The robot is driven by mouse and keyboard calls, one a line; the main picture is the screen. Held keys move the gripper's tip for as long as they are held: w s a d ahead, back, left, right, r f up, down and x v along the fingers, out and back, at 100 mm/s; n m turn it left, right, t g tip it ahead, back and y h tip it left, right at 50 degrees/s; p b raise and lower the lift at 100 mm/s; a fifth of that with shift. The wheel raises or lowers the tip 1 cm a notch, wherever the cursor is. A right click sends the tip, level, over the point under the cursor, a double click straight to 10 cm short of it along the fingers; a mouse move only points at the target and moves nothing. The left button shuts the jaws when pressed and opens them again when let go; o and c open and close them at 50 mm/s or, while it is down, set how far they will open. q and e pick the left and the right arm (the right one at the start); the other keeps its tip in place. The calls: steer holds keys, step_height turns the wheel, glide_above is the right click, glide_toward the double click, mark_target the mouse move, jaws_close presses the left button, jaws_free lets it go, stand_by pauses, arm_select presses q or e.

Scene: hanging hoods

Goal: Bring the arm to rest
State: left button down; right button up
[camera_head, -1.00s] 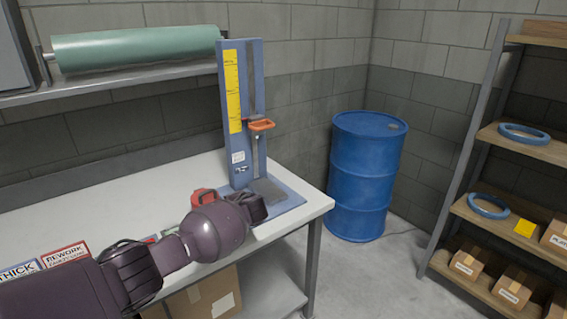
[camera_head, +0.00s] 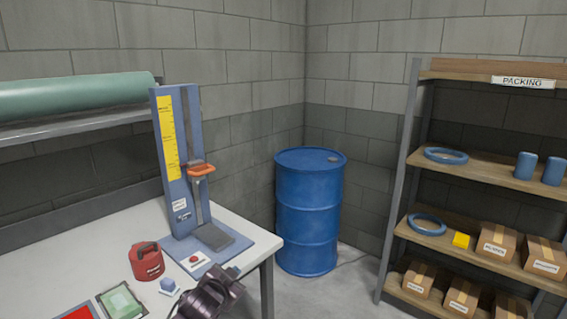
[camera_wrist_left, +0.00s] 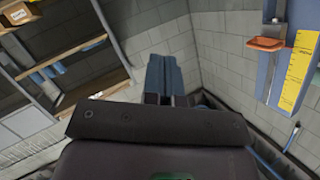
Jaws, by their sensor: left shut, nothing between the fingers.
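My left arm comes in at the bottom of the head view, with only its dark purple wrist and the left gripper (camera_head: 232,272) showing. The gripper is over the front edge of the white table (camera_head: 50,228), near the base of the blue press stand. In the left wrist view the two fingers (camera_wrist_left: 165,75) are together, with nothing between them. The rest of my left arm is outside the head view. My right gripper is in neither view.
The blue press stand (camera_head: 174,170) with an orange handle (camera_head: 201,170) stands close beyond the gripper. A red container (camera_head: 146,262) and a green-topped item (camera_head: 120,301) lie left of it. A blue drum (camera_head: 308,215) and shelving (camera_head: 470,172) stand right, with open floor between.

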arm_select(q)
steer(key=s+a+f+n+g+y, duration=0.1)
steer(key=s+a+f, duration=0.4)
steer(key=s, duration=0.7)
steer(key=s+a+f+n+y, duration=0.1)
steer(key=s+a+f+n, duration=0.3)
steer(key=s, duration=0.7)
steer(key=s+a+f+n+g+y, duration=0.1)
steer(key=s+a+f+n+y, duration=0.1)
steer(key=s+a+f, duration=0.3)
steer(key=s+f+n, duration=0.1)
steer(key=s+f, duration=0.2)
steer(key=s, duration=0.4)
steer(key=shift+s+a+g, duration=0.3)
steer(key=shift+a, duration=0.05)
